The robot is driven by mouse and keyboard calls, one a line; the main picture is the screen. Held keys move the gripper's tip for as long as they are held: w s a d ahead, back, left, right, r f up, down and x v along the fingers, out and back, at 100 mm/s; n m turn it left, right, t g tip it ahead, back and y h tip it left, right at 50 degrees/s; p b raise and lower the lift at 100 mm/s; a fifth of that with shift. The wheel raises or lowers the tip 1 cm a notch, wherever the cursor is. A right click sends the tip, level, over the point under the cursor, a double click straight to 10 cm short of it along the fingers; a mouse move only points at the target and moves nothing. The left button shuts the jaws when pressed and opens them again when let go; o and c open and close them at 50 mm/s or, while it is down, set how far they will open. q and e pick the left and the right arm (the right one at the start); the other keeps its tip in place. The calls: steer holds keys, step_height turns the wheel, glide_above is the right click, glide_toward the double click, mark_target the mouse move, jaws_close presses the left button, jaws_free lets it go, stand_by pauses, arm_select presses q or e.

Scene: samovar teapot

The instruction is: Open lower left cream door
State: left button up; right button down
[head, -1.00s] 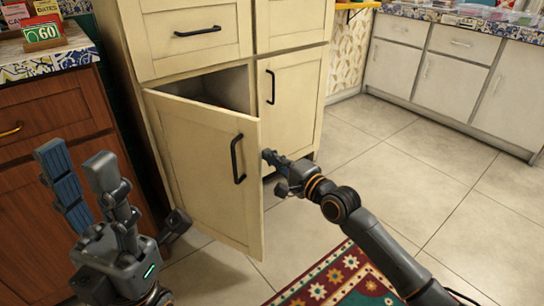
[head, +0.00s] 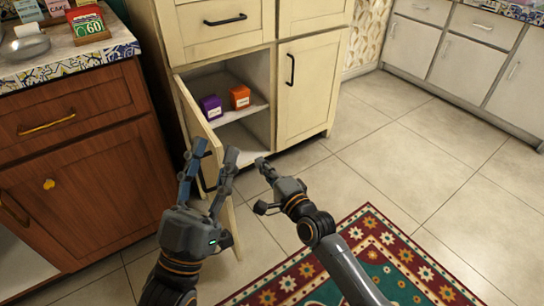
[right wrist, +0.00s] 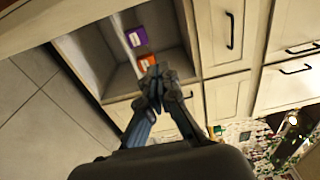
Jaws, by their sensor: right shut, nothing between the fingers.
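The lower left cream door (head: 196,117) stands wide open in the head view, swung out to the left and seen nearly edge-on. Its lower part is largely hidden behind my left gripper (head: 214,151). That gripper is open, its fingers spread and empty, in front of the door. My right gripper (head: 262,166) is shut and empty, just in front of the open compartment and right of the door, apart from it. Its closed fingertips (right wrist: 157,84) also show in the right wrist view, with the compartment beyond. The door handle is hidden in the head view.
A purple box (head: 211,107) and an orange box (head: 240,97) sit on the compartment's shelf (head: 232,115). The neighbouring cream door (head: 306,88) is closed. A brown wooden cabinet (head: 80,170) stands left. A patterned rug (head: 370,255) lies below; tiled floor (head: 400,150) is free to the right.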

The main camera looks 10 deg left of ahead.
arm_select(q)
steer(key=w+f+g+y+p, duration=0.3)
steer(key=f+g, duration=0.5)
steer(key=f, duration=0.5)
steer(key=shift+w+a+g, duration=0.3)
steer(key=shift+w+a, duration=0.1)
steer(key=shift+a, duration=0.05)
arm_select(e)
steer(key=s+a, duration=0.3)
steer(key=s, duration=0.1)
steer(key=shift+s+a, duration=0.15)
steer(key=shift+a, duration=0.2)
